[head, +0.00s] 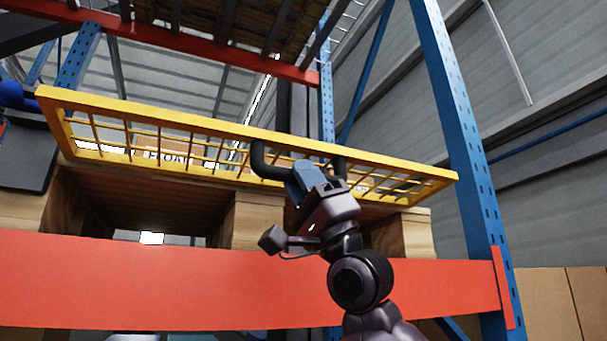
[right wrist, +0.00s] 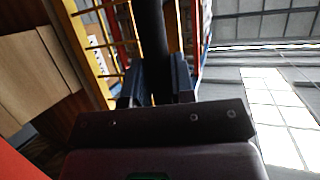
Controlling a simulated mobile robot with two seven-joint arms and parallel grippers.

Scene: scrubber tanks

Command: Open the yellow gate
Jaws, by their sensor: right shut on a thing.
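The yellow gate (head: 150,112) is a wire-mesh panel in a flat yellow frame. It lies tilted across the head view, above the orange beam. A black handle (head: 262,165) is fixed to its front, and my right gripper (head: 308,178) is at this handle. In the right wrist view, my right gripper (right wrist: 157,88) has its two fingers on either side of the dark handle bar (right wrist: 152,45) and is shut on it. Part of the yellow frame (right wrist: 76,45) shows to the left of the bar there. My left gripper is not in view.
A wide orange beam (head: 150,280) runs below the gate, with wooden pallet blocks (head: 255,220) on it. A blue rack upright (head: 460,130) stands to the right. A dark panel (head: 25,155) with a blue round part (head: 11,94) is at the left edge. Cardboard boxes (head: 560,300) are lower right.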

